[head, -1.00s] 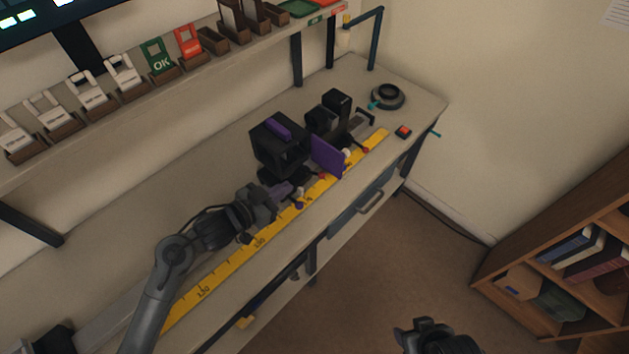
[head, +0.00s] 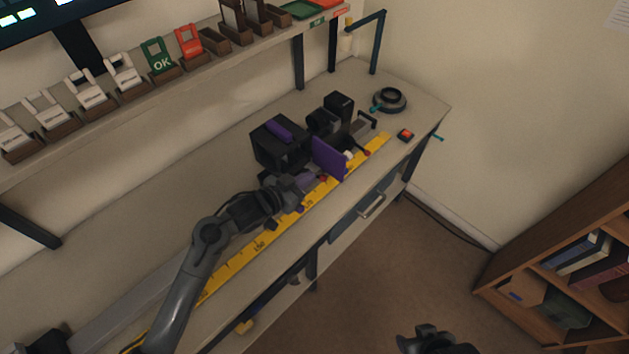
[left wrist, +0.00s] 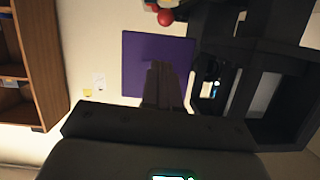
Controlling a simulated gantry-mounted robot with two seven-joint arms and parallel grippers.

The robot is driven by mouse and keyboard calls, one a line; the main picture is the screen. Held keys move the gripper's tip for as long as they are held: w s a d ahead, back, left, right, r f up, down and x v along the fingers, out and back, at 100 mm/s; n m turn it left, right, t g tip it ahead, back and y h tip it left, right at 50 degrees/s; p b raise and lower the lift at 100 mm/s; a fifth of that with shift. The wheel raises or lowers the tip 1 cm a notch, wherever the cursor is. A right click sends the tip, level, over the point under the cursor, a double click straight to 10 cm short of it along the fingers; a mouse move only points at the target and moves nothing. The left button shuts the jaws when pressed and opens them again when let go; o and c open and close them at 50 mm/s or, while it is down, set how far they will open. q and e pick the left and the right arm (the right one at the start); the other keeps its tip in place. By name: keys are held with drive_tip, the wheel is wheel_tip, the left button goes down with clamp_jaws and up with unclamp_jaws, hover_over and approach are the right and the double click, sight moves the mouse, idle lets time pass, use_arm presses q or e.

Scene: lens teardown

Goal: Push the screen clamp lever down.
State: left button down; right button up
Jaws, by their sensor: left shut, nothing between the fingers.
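The purple square screen (head: 328,158) stands upright on the bench rail, and it also shows in the left wrist view (left wrist: 140,50). A small red knob (head: 323,179) sits at the screen's lower left, and a red ball (left wrist: 166,17) shows at the top of the wrist view. I cannot tell for sure which knob belongs to the screen clamp lever. My left gripper (head: 303,184) is shut and empty, just left of the screen; its fingers (left wrist: 161,80) overlap the screen in the wrist view. Contact is unclear. My right gripper (head: 428,338) hangs low at the bottom edge, its jaws unclear.
A black boxy housing (head: 279,147) stands behind the left gripper. A second dark unit (head: 339,105) and a round ring (head: 389,99) lie farther along. A yellow ruler strip (head: 262,243) runs along the front. The bench to the left is mostly clear.

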use_arm(q)
drive_tip(key=w+d+f, duration=0.2)
drive_tip(key=shift+w+f+b, duration=0.15)
drive_tip(key=shift+f+b, duration=0.15)
drive_tip(key=shift+b, duration=0.1)
drive_tip(key=shift+w+d+f, duration=0.2)
drive_tip(key=shift+w+f, duration=0.1)
drive_tip(key=shift+f, duration=0.4)
use_arm(e)
drive_tip(key=shift+a+f, duration=0.15)
drive_tip(key=shift+f, duration=0.55)
